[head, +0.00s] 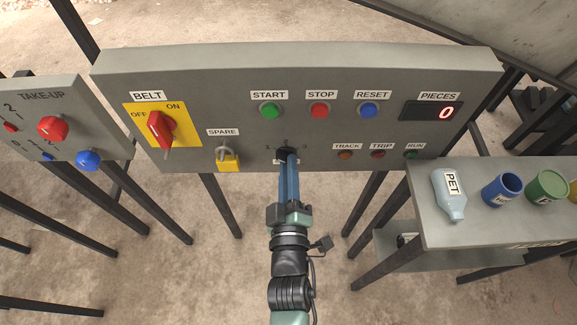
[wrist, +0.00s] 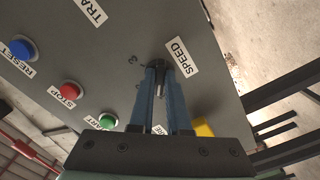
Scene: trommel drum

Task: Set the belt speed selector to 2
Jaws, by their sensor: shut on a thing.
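The belt speed selector is a small black knob (head: 285,152) low in the middle of the grey control panel (head: 240,80). My gripper (head: 288,160) reaches it from the front, and its blue fingers are shut on the knob. In the wrist view the black knob (wrist: 157,66) sits between the fingertips of my gripper (wrist: 159,72), beside the white SPEED label (wrist: 182,57). A numeral that looks like 3 (wrist: 133,59) shows near the knob. The fingers hide most of the dial, and I cannot tell which number the knob points to.
START (head: 270,110), STOP (head: 319,110) and RESET (head: 368,110) buttons sit above the knob. A shelf (head: 440,225) with a bottle and cups stands at right.

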